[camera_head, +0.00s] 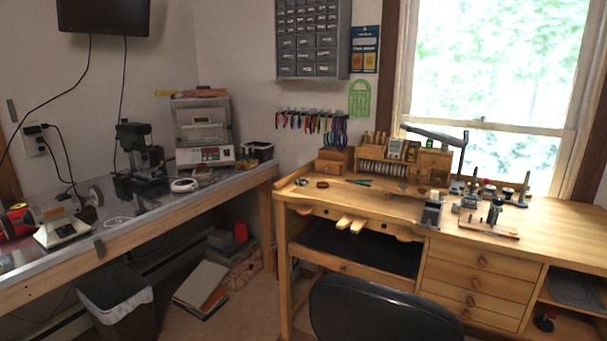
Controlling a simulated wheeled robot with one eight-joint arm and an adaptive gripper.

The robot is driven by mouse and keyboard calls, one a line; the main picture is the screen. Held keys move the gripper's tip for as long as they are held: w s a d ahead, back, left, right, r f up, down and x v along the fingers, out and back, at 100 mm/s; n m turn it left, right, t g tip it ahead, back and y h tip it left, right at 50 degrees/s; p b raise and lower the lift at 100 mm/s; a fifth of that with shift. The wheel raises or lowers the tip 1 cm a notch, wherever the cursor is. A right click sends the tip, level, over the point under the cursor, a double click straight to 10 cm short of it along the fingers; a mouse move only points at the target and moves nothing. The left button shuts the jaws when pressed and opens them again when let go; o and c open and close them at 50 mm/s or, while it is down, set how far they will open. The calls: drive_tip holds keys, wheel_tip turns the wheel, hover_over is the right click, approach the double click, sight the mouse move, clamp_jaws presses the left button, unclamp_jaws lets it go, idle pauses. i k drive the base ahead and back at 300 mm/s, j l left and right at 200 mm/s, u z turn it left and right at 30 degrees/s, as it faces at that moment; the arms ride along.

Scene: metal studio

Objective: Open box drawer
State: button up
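A wooden workbench (560,228) stands at the right. Its right pedestal has a stack of several drawers (481,262) with round wooden knobs, all of which look shut. A small wooden box (333,160) sits at the bench's back left corner; its drawer front is too small to make out clearly. A wooden organizer (434,158) with small compartments and drawers stands to the right of that box. I cannot tell which of these is the box drawer. My gripper is not in view.
A black chair (380,312) stands in front of the bench and hides some lower parts. A grey-topped table (215,188) with tools runs along the left. A bin (118,305) and flat boards (203,284) are on the floor. Some floor between bin and chair is clear.

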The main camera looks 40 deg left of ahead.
sight(325, 168)
drive_tip(key=k+j, duration=0.15)
drive_tip(key=j, duration=0.15)
drive_tip(key=k+j+u, duration=0.1)
drive_tip(key=j, duration=0.25)
drive_tip(key=k+j, duration=0.2)
drive_tip(key=k+j+u, duration=0.15)
drive_tip(key=j, duration=0.3)
drive_tip(key=k+j, duration=0.1)
drive_tip(key=j, duration=0.2)
